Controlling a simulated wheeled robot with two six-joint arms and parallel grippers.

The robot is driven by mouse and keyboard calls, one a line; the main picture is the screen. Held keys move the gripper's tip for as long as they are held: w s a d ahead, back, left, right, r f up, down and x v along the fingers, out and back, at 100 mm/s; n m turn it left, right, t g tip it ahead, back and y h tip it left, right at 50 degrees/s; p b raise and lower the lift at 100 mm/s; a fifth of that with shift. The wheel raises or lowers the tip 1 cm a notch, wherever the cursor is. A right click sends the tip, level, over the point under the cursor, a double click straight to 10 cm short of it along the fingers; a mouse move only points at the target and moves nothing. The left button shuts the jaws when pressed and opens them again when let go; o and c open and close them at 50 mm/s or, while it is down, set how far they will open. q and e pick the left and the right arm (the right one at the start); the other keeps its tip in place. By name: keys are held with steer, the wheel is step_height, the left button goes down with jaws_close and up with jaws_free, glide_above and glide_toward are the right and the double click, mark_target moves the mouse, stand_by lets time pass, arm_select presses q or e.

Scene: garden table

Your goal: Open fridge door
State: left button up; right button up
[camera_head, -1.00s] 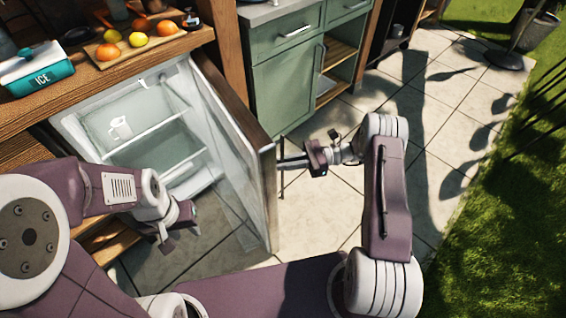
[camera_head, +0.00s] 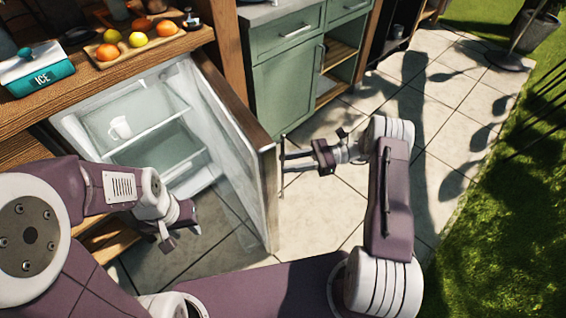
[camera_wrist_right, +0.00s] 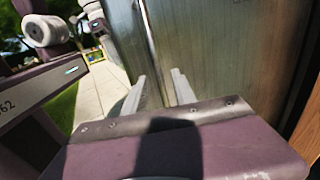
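The fridge door (camera_head: 232,150) stands swung wide open, its inner side facing left in the head view.
A wooden counter (camera_head: 100,80) above the fridge holds a teal ice box (camera_head: 36,72) and a tray of fruit (camera_head: 130,48). Green cabinets (camera_head: 290,80) stand behind the door. Tiled floor (camera_head: 330,215) is clear to the right.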

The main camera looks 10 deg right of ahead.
steer(key=d, duration=0.7)
steer(key=shift+a, duration=0.1)
